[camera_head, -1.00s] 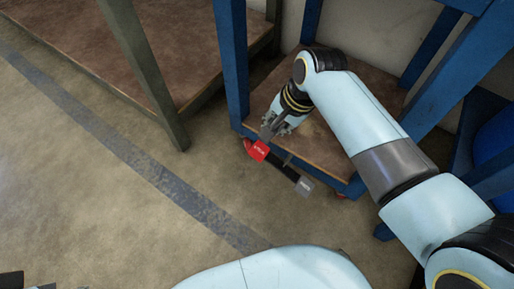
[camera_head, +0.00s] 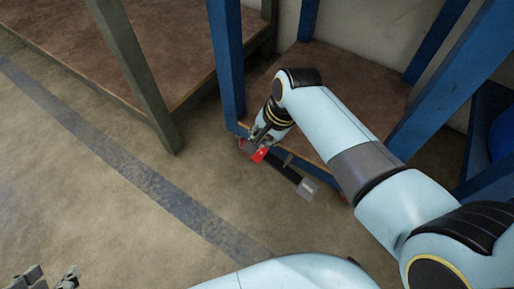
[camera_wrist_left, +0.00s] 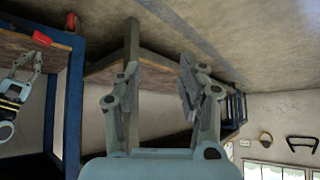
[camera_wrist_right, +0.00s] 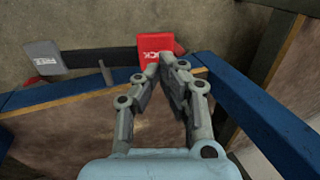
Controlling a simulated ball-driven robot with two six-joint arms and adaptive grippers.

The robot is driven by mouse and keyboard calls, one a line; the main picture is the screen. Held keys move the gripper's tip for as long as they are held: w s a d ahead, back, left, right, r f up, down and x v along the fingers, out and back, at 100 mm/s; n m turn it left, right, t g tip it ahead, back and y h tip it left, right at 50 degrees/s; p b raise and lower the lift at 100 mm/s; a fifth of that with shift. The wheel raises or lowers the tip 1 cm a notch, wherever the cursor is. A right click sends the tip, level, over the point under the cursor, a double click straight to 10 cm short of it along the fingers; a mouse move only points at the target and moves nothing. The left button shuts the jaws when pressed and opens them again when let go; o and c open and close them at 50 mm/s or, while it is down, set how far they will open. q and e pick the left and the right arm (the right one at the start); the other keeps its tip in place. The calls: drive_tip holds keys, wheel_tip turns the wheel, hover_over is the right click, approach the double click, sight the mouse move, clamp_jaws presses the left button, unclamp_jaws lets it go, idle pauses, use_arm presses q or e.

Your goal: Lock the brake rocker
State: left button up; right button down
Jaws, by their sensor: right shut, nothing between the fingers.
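The brake rocker is a black bar (camera_head: 283,172) at the front edge of a blue-framed cart or shelf. Its red pad (camera_wrist_right: 155,48) has white lettering, apparently LOCK; its grey pad (camera_wrist_right: 44,58) reads FREE. In the head view the grey pad (camera_head: 307,189) is at the right end and the red pad (camera_head: 259,155) at the left. My right gripper (camera_wrist_right: 160,68) is shut and empty, its tips at the red pad's near edge; I cannot tell if they touch. It partly covers that pad in the head view. My left gripper (camera_wrist_left: 160,66) is open and empty, far from the rocker.
Blue posts (camera_head: 227,60) rise beside my right arm. The brown lower board (camera_head: 345,85) lies under it. A brown-topped table with a grey-green leg (camera_head: 140,75) stands to the left. The floor (camera_head: 90,200) in front is clear, with a dark stripe.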

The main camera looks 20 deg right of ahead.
sight(259, 154)
drive_tip(key=b+x, duration=0.1)
drive_tip(key=x, duration=0.1)
drive_tip(key=shift+s+f+b, duration=0.1)
drive_tip(key=shift+f+b, duration=0.2)
drive_tip(key=shift+f, duration=0.3)
drive_tip(key=shift+w+a+f+b, duration=0.25)
drive_tip(key=shift+f+b, duration=0.25)
drive_tip(key=shift+b, duration=0.25)
use_arm(q)
drive_tip(key=shift+w+d+r+m+t+h, duration=0.15)
drive_tip(key=shift+w+r+t, duration=0.25)
drive_tip(key=shift+t, duration=0.6)
drive_tip(key=shift+w+d+r+m+t+h, duration=0.1)
drive_tip(key=shift+w+d+r+t, duration=0.2)
drive_tip(key=shift+t, duration=0.7)
drive_tip(key=shift+w+d+r+m+t+h, duration=0.15)
drive_tip(key=shift+w+r+t, duration=0.25)
drive_tip(key=shift+t, duration=0.6)
use_arm(e)
drive_tip(key=shift+w, duration=0.15)
use_arm(q)
drive_tip(key=shift+a+f, duration=0.1)
drive_tip(key=shift+a, duration=0.05)
